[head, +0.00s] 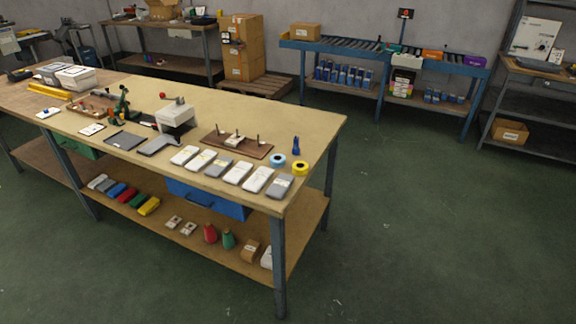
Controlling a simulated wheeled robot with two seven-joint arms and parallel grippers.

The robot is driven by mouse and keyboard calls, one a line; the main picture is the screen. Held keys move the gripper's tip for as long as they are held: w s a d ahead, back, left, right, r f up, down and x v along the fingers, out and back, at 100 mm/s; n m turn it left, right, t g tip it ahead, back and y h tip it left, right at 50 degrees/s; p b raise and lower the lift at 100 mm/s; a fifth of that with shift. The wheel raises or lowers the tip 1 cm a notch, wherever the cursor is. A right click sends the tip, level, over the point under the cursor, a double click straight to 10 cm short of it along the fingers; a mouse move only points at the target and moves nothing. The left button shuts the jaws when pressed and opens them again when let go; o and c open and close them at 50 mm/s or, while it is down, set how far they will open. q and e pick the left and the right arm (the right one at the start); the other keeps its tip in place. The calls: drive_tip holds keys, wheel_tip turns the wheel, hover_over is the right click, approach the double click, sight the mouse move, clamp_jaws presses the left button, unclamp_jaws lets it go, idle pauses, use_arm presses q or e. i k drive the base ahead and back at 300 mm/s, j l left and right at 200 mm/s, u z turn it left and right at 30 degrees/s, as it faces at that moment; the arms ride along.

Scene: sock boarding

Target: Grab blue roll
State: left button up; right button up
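A light blue roll (278,160), ring-shaped, lies on the wooden workbench (325,122) near its right end in the head view. A yellow roll (300,168) lies just to its right and a little nearer. A dark blue upright item (296,146) stands just behind the two rolls. Neither of my grippers shows in the head view, and nothing is touching the blue roll.
Several folded packs (238,173) line the bench's near edge. A brown board with pegs (237,142) lies behind them, left of the rolls. A lower shelf (311,213) holds bundles and cones. Green floor (420,230) is open to the right.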

sight(277, 161)
drive_tip(key=i+z, duration=0.35)
drive_tip(key=i+j+z, duration=0.1)
drive_tip(key=i+z, duration=0.25)
drive_tip(key=i, duration=0.05)
